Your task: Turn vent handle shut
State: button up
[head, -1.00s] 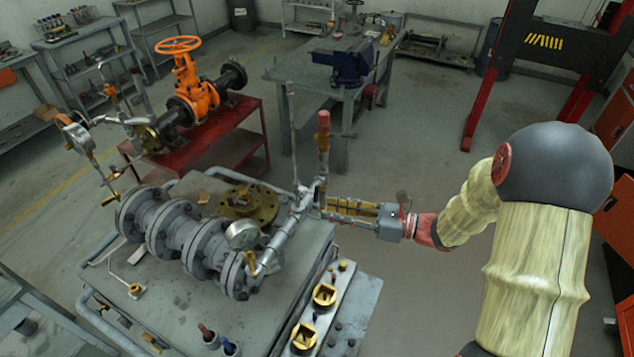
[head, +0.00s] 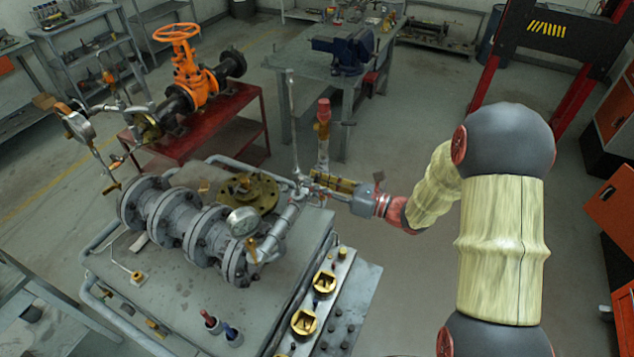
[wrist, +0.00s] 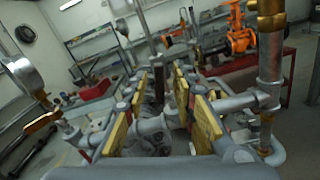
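My gripper (head: 318,181) reaches in from the right in the head view, its tips at the pipe junction (head: 300,187) below a tall thin rod. In the wrist view, its yellow-padded fingers (wrist: 162,112) are spread apart, with grey pipework (wrist: 153,126) showing between and beyond them. I cannot tell whether they touch it. I cannot pick out the vent handle for certain; the fingers partly hide the junction. A brass lever (head: 252,249) hangs below the round gauge (head: 243,221), and a brass lever (wrist: 40,122) also shows at left in the wrist view.
A red-capped upright pipe (head: 323,122) stands close beside my gripper. Flanged grey pipework (head: 190,225) fills the bench (head: 180,305). An orange handwheel valve (head: 190,75) stands on a red table behind. The floor right of the bench is clear.

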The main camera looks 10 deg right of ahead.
jog(key=shift+c, duration=0.3)
grip_shut()
dwell(0.3)
